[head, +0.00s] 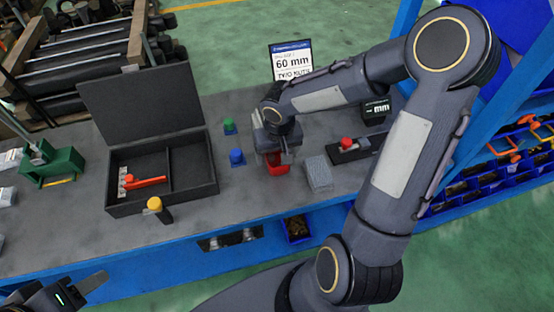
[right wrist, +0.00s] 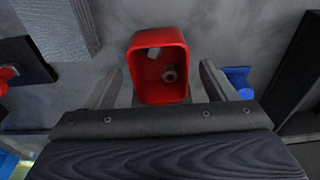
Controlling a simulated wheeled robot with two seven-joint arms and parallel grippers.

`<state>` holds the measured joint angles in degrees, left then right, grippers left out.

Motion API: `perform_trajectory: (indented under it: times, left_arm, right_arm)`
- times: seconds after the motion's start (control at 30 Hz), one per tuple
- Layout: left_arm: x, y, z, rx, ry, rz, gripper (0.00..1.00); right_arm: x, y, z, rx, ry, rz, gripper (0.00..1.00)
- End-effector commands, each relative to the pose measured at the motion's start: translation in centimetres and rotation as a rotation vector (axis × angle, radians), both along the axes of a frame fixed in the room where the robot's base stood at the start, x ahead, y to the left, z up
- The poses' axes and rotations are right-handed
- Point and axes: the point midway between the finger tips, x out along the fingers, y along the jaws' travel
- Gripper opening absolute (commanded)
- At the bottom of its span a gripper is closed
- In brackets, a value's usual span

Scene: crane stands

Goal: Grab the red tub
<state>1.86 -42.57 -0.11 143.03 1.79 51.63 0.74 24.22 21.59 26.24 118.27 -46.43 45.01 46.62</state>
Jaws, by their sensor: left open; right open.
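The red tub (head: 277,167) stands on the grey bench top, partly hidden under my right gripper (head: 279,155) in the head view. In the right wrist view the red tub (right wrist: 159,66) is open-topped, with a small ring-like part and a pale piece inside. My right gripper's two fingers (right wrist: 160,85) are spread, one on each side of the tub's near end. My left gripper (head: 80,290) is open and empty at the lower left, in front of the bench, far from the tub.
A black open case (head: 160,205) with a red tool (head: 145,182) lies left of the tub. Blue (head: 236,157), green (head: 229,127) and yellow-topped (head: 155,204) pieces stand nearby. A grey block (head: 318,173) is close on the right, then a red-knobbed device (head: 347,146). A sign (head: 290,60) stands behind.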

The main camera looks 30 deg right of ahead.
Motion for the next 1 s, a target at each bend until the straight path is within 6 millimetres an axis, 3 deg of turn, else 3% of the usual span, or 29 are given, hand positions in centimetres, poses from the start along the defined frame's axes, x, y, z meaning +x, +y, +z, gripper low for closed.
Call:
perform_trajectory:
  times: [0.2, 0.57, 1.0]
  left_arm:
    - [0.0, -0.01, -0.01, 0.0, 0.0, 0.0, 0.48]
    - [0.0, 0.0, -0.01, 0.0, 0.0, 0.0, 0.48]
    - [0.0, 0.0, 0.24, 0.0, 0.0, 0.0, 0.48]
  right_arm:
    - [0.02, -0.02, -0.03, 0.0, -0.001, -0.001, 0.77]
    - [0.02, -0.03, 0.0, 0.0, -0.001, -0.001, 0.3]
    - [0.11, -0.07, 0.4, -0.001, -0.002, -0.001, 0.29]
